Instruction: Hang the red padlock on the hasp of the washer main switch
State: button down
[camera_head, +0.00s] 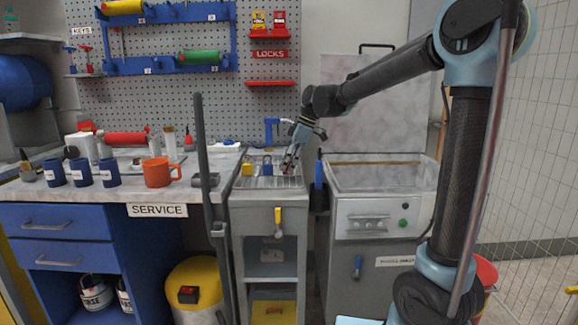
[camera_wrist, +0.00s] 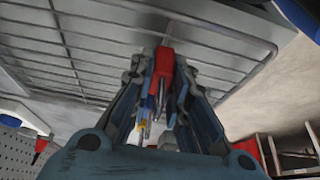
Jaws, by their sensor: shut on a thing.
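My gripper (camera_head: 289,164) reaches down over the wire-rack top of the grey cart. In the wrist view my gripper (camera_wrist: 165,65) is shut on a narrow red body, which I take for the red padlock (camera_wrist: 163,62), seen edge-on. A metal part shows below it between the fingers; most of the padlock is hidden. A yellow padlock (camera_head: 247,169) and a blue padlock (camera_head: 267,166) stand on the rack just left of my gripper. The washer main switch and its hasp cannot be made out clearly.
The wire rack (camera_wrist: 85,50) lies close beyond my fingertips. A dark upright post (camera_head: 205,170) stands left of the cart (camera_head: 255,211). The bench at left holds an orange mug (camera_head: 157,172) and several blue cups.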

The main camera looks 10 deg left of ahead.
jog(key=c, duration=1.5)
grip_release()
jog(key=shift+f, duration=0.1)
jog(key=shift+c, duration=0.2)
jog(key=v, duration=1.7)
jog(key=shift+r, duration=0.2)
